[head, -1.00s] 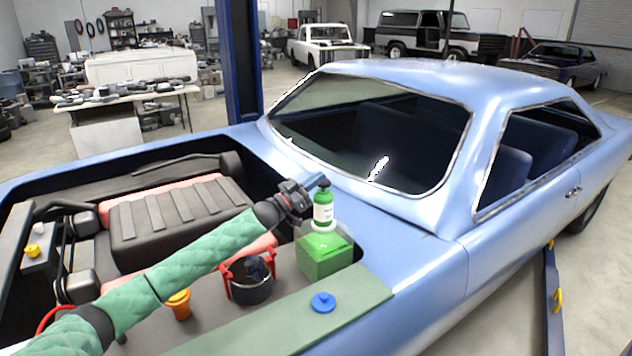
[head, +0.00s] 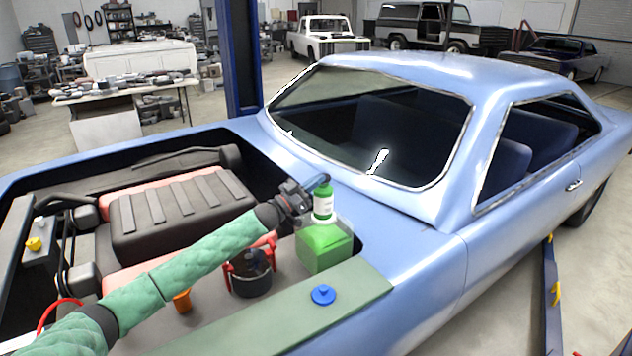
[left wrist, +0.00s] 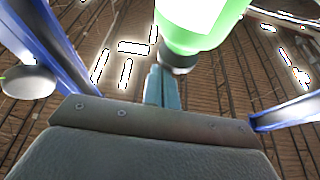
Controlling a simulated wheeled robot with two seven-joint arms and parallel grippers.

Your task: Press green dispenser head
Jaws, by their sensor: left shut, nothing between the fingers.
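The green dispenser bottle (head: 323,204) has a white label and stands upright on a green box (head: 326,250) at the edge of the engine bay. My left gripper (head: 319,181) is shut and empty, with its tips at the top of the bottle. The gripper covers the dispenser head in the head view, so contact and how far it is pressed cannot be told. In the left wrist view, the green bottle (left wrist: 205,22) with a dark end piece (left wrist: 178,63) shows close beside the shut blue fingertips (left wrist: 162,80). My right gripper is not in view.
A blue cap (head: 323,294) lies on the grey-green ledge in front of the box. A dark pot with red handles (head: 249,275) and an orange cup (head: 182,301) are beside my arm. The blue car's windshield (head: 370,130) rises behind the bottle.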

